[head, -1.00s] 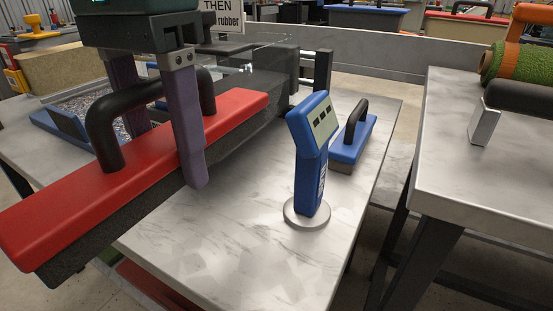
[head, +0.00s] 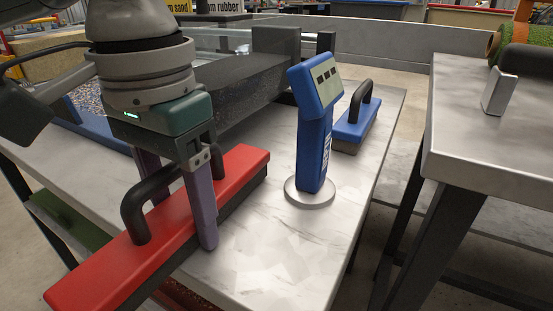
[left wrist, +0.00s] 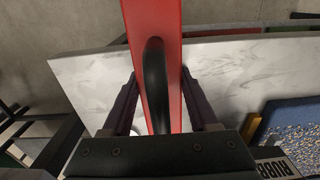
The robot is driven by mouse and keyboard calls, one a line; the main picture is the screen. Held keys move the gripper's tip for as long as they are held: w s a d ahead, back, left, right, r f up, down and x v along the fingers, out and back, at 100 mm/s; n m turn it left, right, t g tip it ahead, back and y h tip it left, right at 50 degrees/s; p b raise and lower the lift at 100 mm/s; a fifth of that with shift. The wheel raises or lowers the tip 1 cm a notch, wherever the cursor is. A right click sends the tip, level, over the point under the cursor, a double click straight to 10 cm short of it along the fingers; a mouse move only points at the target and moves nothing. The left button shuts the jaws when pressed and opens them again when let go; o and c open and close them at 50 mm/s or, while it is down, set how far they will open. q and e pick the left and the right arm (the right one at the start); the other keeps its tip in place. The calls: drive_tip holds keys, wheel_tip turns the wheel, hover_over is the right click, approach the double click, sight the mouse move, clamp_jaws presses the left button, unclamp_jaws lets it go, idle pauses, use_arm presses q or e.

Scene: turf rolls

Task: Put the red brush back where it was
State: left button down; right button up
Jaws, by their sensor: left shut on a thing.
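The red brush (head: 215,185) is a long red block with dark bristles below and a black arched handle (head: 145,205). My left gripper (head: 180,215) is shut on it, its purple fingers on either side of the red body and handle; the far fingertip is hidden. In the left wrist view, the brush (left wrist: 150,20) runs between both fingers (left wrist: 160,85). The brush lies over the left side of the marble-topped table (head: 265,225), its near end at or past the edge. I cannot tell whether its bristles touch the top. My right gripper is not in view.
A blue handheld meter (head: 315,130) stands on a round base right of the brush. A smaller blue brush (head: 352,125) sits behind it. A dark box-ended glass tank (head: 275,55) is at the back. A second table (head: 490,140) stands right across a gap.

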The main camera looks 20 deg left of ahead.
use_arm(q)
drive_tip(key=shift+f, duration=0.1)
drive_tip(key=shift+c, duration=0.8)
unclamp_jaws()
wheel_tip(320, 180, up, 12)
drive_tip(key=p, duration=0.5)
drive_tip(key=shift+p, duration=0.3)
